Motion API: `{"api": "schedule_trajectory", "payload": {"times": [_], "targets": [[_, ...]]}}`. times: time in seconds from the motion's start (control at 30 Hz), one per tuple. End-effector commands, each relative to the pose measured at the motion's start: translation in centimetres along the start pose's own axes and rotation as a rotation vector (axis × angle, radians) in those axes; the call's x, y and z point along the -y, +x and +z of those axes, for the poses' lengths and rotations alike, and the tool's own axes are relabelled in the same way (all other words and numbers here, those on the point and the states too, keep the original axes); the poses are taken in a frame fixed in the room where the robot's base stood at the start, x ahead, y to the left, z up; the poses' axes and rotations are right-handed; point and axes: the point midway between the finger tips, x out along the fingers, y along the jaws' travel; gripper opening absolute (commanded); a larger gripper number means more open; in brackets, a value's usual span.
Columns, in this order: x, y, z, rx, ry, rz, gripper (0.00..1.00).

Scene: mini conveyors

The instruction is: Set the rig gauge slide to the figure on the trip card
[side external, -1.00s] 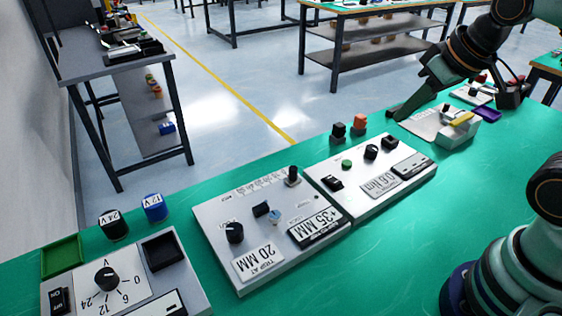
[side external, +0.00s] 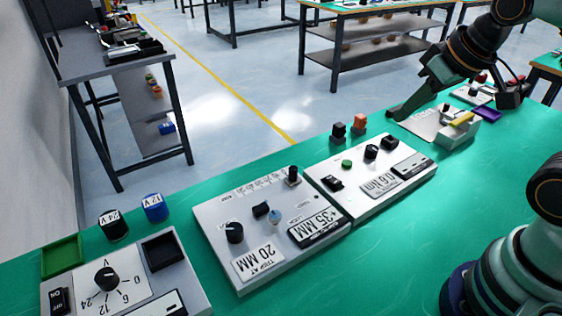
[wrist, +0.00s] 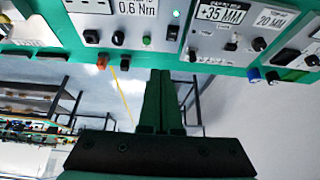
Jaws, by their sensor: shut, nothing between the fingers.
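The rig gauge panel (side external: 212,212) is a pale box on the green bench. Its trip card (side external: 258,262) reads TRIP AT 20 MM and its display (side external: 318,228) reads +35 MM. The slide's dark knob (side external: 292,177) stands at the right end of the printed scale (side external: 262,184). In the wrist view the display (wrist: 222,13) and trip card (wrist: 271,18) show at top right. My gripper (side external: 390,118) is shut and empty, beyond the neighbouring panel and apart from the gauge panel. Its fingers (wrist: 162,74) point toward the bench edge in the wrist view.
A torque panel (side external: 395,195) reading 0.6 Nm adjoins the gauge panel on the right. Black (side external: 338,131) and orange (side external: 360,124) blocks stand behind it. A voltage panel (side external: 195,285) is at left, with 24 V (side external: 113,225) and 12 V (side external: 155,208) blocks behind it.

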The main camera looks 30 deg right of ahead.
Motion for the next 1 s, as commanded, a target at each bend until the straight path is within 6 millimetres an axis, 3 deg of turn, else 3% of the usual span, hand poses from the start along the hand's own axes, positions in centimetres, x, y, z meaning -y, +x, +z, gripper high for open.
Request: {"api": "schedule_trajectory", "payload": {"times": [0.33,0.37,0.4,0.5,0.77,1.0], "targets": [[0.0,0.0,0.0,0.000,0.000,0.000,0.00],[0.0,0.0,0.0,0.000,0.000,0.000,0.08],[0.0,0.0,0.0,0.001,0.000,0.000,0.23],[0.2,0.0,-0.5,0.012,0.008,-0.003,0.56],[1.9,1.3,-4.2,0.124,0.093,-0.015,0.56],[4.4,4.5,-8.0,0.248,0.192,-0.005,0.56]]}}
